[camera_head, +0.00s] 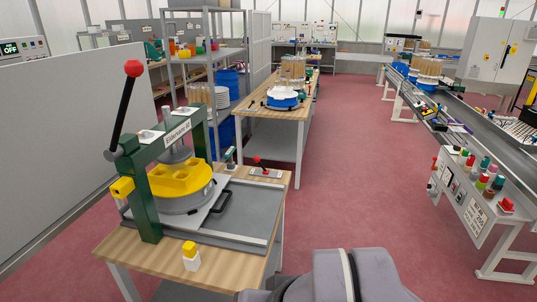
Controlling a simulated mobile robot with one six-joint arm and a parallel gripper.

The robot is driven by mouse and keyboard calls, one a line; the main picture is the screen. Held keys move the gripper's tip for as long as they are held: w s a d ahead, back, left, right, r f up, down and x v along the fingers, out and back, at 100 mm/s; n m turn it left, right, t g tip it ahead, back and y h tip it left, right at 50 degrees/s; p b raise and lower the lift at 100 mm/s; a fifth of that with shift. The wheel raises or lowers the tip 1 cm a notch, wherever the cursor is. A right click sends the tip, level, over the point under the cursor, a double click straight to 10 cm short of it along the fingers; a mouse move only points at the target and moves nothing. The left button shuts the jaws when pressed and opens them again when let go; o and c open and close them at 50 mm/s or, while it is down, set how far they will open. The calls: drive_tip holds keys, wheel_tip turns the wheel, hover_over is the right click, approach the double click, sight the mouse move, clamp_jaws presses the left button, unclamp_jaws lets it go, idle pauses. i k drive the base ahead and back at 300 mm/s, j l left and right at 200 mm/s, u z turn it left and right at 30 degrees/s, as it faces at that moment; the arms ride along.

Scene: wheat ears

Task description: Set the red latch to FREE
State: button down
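A small red-knobbed lever (257,158), possibly the red latch, stands on a small light plate (267,173) at the back right of the wooden bench (180,262). It tilts to the left; any marking on the plate is too small to read. A green press (148,195) stands on the bench, with a large black lever and a red ball (133,68) raised at its left. A yellow block with hollows (182,177) sits on the round grey base under the press. My gripper is not in view; only grey parts of my arm show at the bottom.
A yellow-and-white block (190,256) is at the bench's front. A second wooden table (268,102) stands behind. Red floor is clear to the right, up to a conveyor (470,128).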

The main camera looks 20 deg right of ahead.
sight(256, 159)
drive_tip(key=i+l, duration=0.2)
drive_tip(key=l, duration=0.15)
drive_tip(key=i+l, duration=0.2)
drive_tip(key=l, duration=0.2)
drive_tip(key=i+l+u, duration=0.1)
drive_tip(key=l, duration=0.25)
drive_tip(key=i+l, duration=0.5)
drive_tip(key=l, duration=0.3)
drive_tip(key=i+l, duration=0.2)
drive_tip(key=l, duration=0.15)
drive_tip(key=i+l+u, duration=0.1)
drive_tip(key=l, duration=0.3)
drive_tip(key=i+j, duration=0.1)
drive_tip(key=i, duration=0.85)
drive_tip(key=j+u, duration=0.05)
